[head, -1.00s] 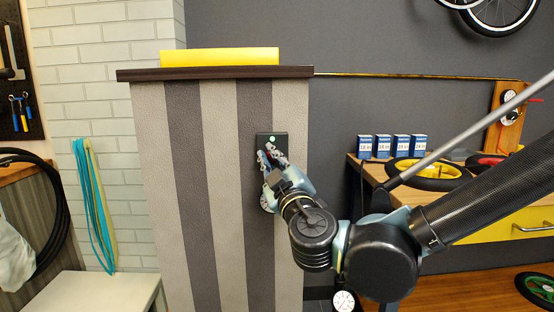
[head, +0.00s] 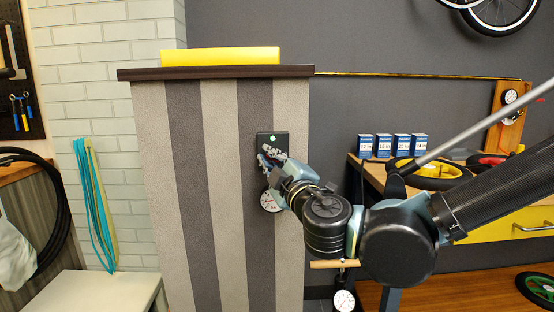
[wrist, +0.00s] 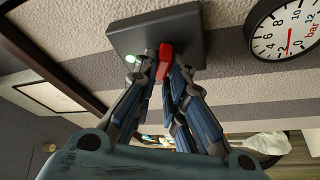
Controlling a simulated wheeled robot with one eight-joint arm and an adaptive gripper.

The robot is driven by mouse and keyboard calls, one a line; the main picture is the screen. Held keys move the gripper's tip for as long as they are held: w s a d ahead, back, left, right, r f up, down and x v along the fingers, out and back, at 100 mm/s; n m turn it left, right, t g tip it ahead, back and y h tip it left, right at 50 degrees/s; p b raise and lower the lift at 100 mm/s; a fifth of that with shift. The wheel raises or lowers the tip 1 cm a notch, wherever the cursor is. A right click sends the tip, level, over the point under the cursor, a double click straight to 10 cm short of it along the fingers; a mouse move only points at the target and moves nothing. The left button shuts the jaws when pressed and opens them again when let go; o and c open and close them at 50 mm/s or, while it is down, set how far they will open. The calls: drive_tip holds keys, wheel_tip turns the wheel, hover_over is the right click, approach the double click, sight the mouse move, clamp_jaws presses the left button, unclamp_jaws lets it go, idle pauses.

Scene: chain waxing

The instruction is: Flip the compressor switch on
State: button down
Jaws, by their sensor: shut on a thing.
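The compressor is a tall cabinet with grey and beige stripes (head: 220,200). My gripper (head: 268,155) is at the plate. In the wrist view, its fingertips (wrist: 163,66) are closed around the red lever. The fingers partly hide the lever, and it cannot be made out in the head view.
A round pressure gauge (head: 269,201) sits just below the plate on the cabinet front. A yellow block (head: 220,57) lies on the dark top. To the right, a wooden bench (head: 352,158) holds blue boxes and wheels. A pump with a gauge (head: 343,300) stands below my arm.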

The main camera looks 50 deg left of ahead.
drive_tip(key=shift+w, duration=0.1)
drive_tip(key=c, duration=1.6)
unclamp_jaws()
drive_tip(key=shift+c, duration=0.2)
drive_tip(key=v, duration=1.2)
